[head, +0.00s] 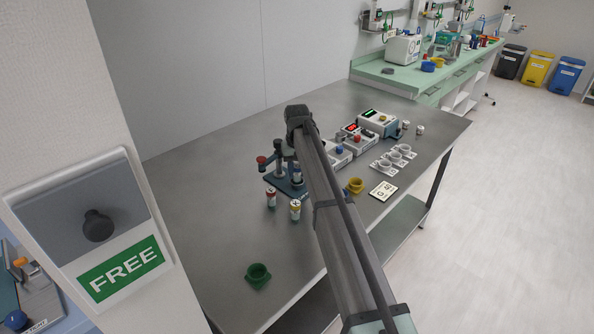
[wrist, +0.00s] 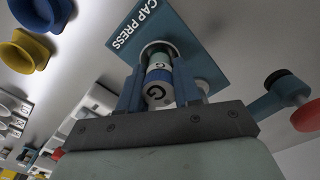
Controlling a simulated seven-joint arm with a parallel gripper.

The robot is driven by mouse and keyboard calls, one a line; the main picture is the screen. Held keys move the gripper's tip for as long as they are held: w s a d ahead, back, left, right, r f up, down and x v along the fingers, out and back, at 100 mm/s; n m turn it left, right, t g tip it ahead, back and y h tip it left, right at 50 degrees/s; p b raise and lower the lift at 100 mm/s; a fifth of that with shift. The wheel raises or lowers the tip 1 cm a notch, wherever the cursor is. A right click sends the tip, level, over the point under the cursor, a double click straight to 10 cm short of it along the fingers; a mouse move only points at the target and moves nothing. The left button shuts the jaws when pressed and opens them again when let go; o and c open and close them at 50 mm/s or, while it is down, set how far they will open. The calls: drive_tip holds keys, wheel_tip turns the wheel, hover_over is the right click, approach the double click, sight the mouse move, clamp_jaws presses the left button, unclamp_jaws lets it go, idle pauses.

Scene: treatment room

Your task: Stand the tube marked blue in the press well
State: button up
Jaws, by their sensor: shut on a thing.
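The tube marked blue (wrist: 158,77) shows in the wrist view, with a blue band and a letter G on its near white end. My gripper (wrist: 158,92) is shut on it, one finger on each side. The tube's far end is at the round press well (wrist: 154,48) on the blue cap press plate (wrist: 182,22). I cannot tell whether it is fully seated there. In the head view the cap press (head: 273,181) stands on the steel table, partly behind my arm. The gripper and the held tube cannot be made out there.
A red-marked tube (head: 271,198) and a yellow-marked tube (head: 295,210) stand just in front of the press. The press's red knob (wrist: 306,116) is at the right in the wrist view. A green cup (head: 258,275) and a yellow cup (head: 354,186) are on the table (head: 215,205).

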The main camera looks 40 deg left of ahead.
sight(297, 167)
drive_tip(key=shift+f, duration=0.55)
drive_tip(key=o, duration=0.7)
drive_tip(key=shift+o, duration=0.2)
drive_tip(key=shift+r, duration=0.1)
drive_tip(key=shift+r, duration=5.35)
